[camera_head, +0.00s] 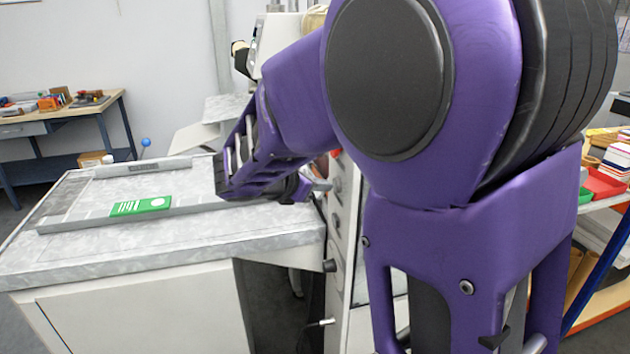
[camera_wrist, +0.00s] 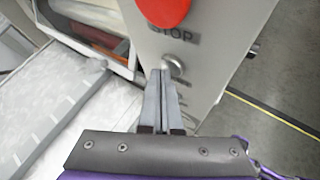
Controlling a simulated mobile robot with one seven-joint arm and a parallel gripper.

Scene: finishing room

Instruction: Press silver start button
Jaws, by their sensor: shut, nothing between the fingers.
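The silver start button (camera_wrist: 174,64) shows in the wrist view as a small round metal knob on a light grey control panel (camera_wrist: 215,35). It sits below the large red stop button (camera_wrist: 163,10) and the STOP label. My gripper (camera_wrist: 163,73) is shut and empty, its fingertips pointing at the panel just left of the silver button. I cannot tell whether the tips touch the button or the panel. In the head view my gripper (camera_head: 318,186) reaches the panel's side (camera_head: 345,210), and my arm hides most of the machine and the silver button.
A grey machine table (camera_head: 100,255) with a green card (camera_head: 141,206) lies left of the panel. A blue-legged workbench (camera_head: 60,117) stands at the back left. Shelves with a red tray (camera_head: 602,184) stand at the right. Open floor (camera_wrist: 265,125) lies right of the panel.

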